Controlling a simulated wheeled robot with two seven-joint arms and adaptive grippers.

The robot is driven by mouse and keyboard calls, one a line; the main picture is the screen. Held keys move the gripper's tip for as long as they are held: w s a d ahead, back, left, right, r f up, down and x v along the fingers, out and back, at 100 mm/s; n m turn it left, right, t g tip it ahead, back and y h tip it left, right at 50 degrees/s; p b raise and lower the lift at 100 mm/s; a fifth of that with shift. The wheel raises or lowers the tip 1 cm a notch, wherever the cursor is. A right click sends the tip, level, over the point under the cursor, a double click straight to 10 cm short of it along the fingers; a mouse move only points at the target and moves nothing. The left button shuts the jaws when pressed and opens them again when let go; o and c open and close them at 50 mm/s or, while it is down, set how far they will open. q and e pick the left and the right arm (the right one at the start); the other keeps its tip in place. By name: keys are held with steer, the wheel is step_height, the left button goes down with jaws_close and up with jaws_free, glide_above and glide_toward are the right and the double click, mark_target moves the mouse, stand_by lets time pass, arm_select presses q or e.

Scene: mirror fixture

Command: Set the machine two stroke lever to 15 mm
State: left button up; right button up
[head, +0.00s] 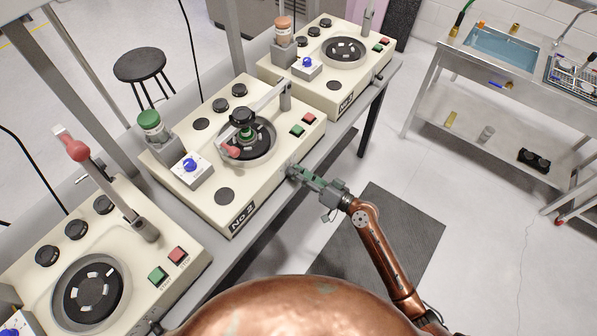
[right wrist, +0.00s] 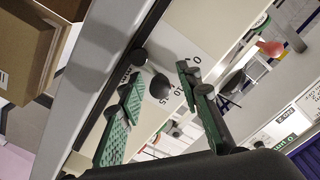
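The No 2 machine (head: 220,195), cream with a dark round dial plate, stands in the middle of the head view. My right gripper (head: 296,173) is at its front face, near the right end. In the right wrist view, my gripper (right wrist: 158,90) is open, with green padded fingers. A dark round knob (right wrist: 160,86) shows between the fingertips, in front of a grey scale plate (right wrist: 180,66) with partly hidden numbers. I cannot tell whether the fingers touch it, nor its exact reading. My left gripper is not in view.
A pivoted arm with a red knob (head: 231,152) reaches over the No 2 dial. Similar machines stand either side: one near left (head: 120,255), one far right (head: 325,65). A stool (head: 140,65) is behind; a steel sink bench (head: 500,75) is at right. The floor mat (head: 395,240) is clear.

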jaws_close()
steer(key=m, duration=0.4)
steer(key=shift+w+d+f, duration=0.25)
steer(key=shift+w, duration=0.15)
jaws_free()
steer(key=shift+o, duration=0.6)
steer(key=shift+d, duration=0.1)
